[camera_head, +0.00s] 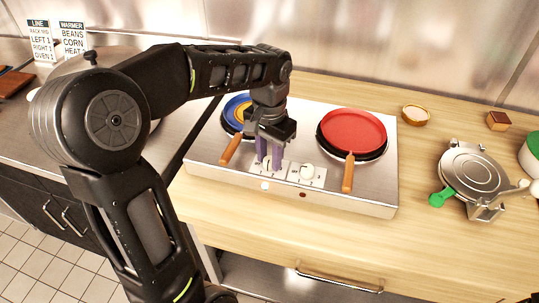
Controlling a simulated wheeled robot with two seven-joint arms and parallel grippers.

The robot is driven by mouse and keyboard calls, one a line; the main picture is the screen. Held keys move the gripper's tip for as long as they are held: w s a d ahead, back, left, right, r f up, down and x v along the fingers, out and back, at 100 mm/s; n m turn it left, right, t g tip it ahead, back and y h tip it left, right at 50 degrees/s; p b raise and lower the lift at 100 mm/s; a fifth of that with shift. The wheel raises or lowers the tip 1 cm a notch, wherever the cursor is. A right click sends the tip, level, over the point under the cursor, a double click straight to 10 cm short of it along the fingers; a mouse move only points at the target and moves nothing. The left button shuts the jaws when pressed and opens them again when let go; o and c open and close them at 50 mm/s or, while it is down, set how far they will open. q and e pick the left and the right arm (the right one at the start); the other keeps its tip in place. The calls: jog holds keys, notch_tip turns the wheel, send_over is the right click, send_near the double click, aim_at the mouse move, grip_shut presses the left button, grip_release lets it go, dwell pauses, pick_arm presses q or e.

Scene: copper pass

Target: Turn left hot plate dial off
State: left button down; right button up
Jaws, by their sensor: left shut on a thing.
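A steel double hot plate (378,198) sits on the wooden counter. Its right dial (307,172) is a white knob on a pale plate at the front. The left dial is hidden by my left gripper (268,162), whose fingers point down over the left dial plate (258,183) and are shut on what appears to be that dial. How the left dial is turned cannot be seen. A blue and yellow pan (236,108) with a brown handle (230,149) is on the left burner, partly behind my arm. A red pan (353,133) is on the right burner. My right gripper is not in view.
Two signs (56,40) stand at the back left. The counter front is clear.

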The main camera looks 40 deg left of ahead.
aim_at(270, 159)
pick_arm(q)
jog(key=m, duration=0.4)
jog(key=shift+m, duration=0.4)
jog(key=m, duration=0.4)
jog(key=shift+p, duration=0.3)
jog(key=m, duration=0.5)
jog(key=shift+r, duration=0.1)
jog(key=shift+m+p, duration=0.4)
jog(key=shift+m, duration=1.8)
jog(key=c, duration=1.1)
grip_release()
jog(key=shift+o, duration=0.2)
notch_tip(270, 159, up, 8)
jog(key=shift+f+b, duration=0.15)
jog(key=shift+b, duration=0.25)
